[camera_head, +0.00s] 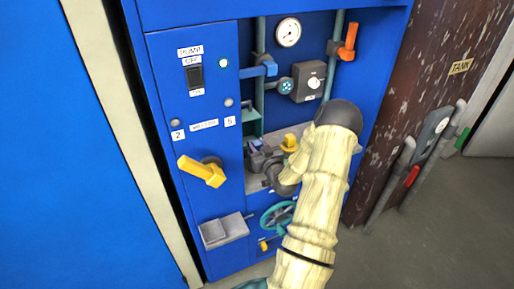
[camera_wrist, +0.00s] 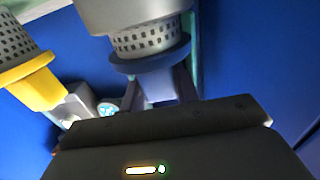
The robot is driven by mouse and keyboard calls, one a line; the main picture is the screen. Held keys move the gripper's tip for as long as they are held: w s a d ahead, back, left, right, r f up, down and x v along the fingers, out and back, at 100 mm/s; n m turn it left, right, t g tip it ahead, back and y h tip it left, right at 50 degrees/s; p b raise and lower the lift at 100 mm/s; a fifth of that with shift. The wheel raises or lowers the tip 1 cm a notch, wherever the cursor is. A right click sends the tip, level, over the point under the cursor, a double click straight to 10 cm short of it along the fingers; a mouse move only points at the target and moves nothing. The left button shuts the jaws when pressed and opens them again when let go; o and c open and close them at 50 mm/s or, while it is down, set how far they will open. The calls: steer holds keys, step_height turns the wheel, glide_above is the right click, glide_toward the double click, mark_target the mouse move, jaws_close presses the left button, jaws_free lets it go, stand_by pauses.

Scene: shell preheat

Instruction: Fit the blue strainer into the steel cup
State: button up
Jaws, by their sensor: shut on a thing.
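The blue strainer (camera_wrist: 152,60) is in the wrist view, with a grey perforated basket, a dark blue flange and a paler blue grip. My gripper (camera_wrist: 160,92) is shut on that grip. The steel cup (camera_wrist: 140,14) is at the top edge of the wrist view, partly cut off. The basket lines up with the cup's mouth and its end is hidden there; part of the basket and the flange still show outside. I cannot tell whether they touch. In the head view, my gripper (camera_head: 262,160) is in the panel's recess, and my arm hides much there.
A yellow strainer (camera_wrist: 38,88) with a perforated basket is close on the left in the wrist view; its yellow grip (camera_head: 290,142) shows in the head view. A yellow lever (camera_head: 203,171), a green handwheel (camera_head: 277,215) and a grey tray (camera_head: 223,230) are nearby on the blue panel.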

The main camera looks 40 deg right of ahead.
steer(key=shift+f, duration=0.35)
steer(key=shift+f+b, duration=0.4)
steer(key=o, duration=1)
steer(key=shift+r, duration=0.15)
steer(key=shift+r+p, duration=0.2)
steer(key=shift+p, duration=0.15)
steer(key=b+v, duration=0.1)
steer(key=v, duration=1.1)
